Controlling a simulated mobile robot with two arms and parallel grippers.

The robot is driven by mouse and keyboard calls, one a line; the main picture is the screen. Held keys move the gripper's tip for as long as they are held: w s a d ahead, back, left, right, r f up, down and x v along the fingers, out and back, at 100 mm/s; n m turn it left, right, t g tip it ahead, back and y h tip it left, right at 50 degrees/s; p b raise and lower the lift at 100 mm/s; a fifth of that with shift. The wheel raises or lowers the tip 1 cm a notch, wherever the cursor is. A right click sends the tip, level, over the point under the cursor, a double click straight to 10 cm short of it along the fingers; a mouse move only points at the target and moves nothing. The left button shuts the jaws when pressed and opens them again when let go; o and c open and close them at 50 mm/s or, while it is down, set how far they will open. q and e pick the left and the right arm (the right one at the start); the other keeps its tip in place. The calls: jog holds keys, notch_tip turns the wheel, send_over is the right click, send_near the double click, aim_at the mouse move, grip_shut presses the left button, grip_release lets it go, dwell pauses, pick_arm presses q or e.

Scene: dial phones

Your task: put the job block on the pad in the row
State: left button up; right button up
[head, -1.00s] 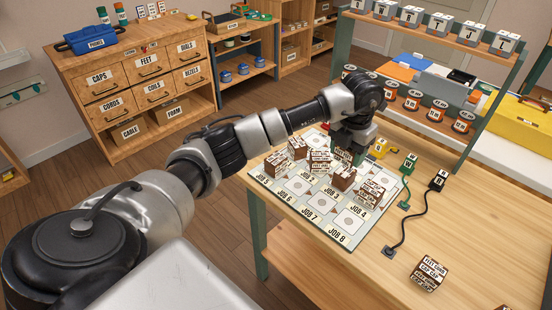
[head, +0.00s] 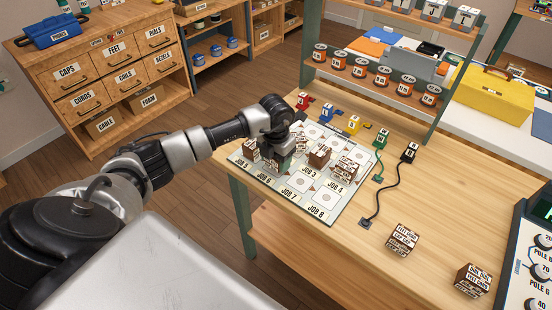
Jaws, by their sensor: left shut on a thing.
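A pale job mat (head: 345,216) with two rows of pads lies on the wooden table. Front labels read JOB 5 to JOB 8, and JOB 4 shows behind. My left gripper (head: 282,160) is over the left part of the mat, shut on a brown and white lettered job block (head: 272,167), mostly hidden by the gripper, by the JOB 6 pad. I cannot tell whether it touches the mat. Other job blocks stand on the mat: one at left (head: 250,149), one behind the gripper (head: 302,141), one in the middle (head: 319,155) and one at right (head: 345,167). My right gripper is out of view.
The JOB 7 pad (head: 302,181) and JOB 8 pad (head: 326,197) are bare. Two lettered blocks (head: 403,240) (head: 474,280) stand on the table to the right. Coloured plugs (head: 354,124), a black cable (head: 377,190) and a rack of orange spools (head: 382,79) are behind and right. A dial panel (head: 530,265) is at far right.

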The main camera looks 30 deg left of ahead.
pick_arm(q)
jog(key=shift+f, duration=0.45)
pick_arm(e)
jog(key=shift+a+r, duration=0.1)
pick_arm(q)
jog(key=shift+f, duration=0.2)
jog(key=o, duration=0.9)
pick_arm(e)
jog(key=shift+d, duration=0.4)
pick_arm(q)
jog(key=shift+o, duration=0.2)
jog(key=shift+r, duration=0.2)
notch_tip(320, 180, up, 11)
jog(key=shift+r+b, duration=0.1)
jog(key=shift+b, duration=0.7)
jog(key=shift+r, duration=0.45)
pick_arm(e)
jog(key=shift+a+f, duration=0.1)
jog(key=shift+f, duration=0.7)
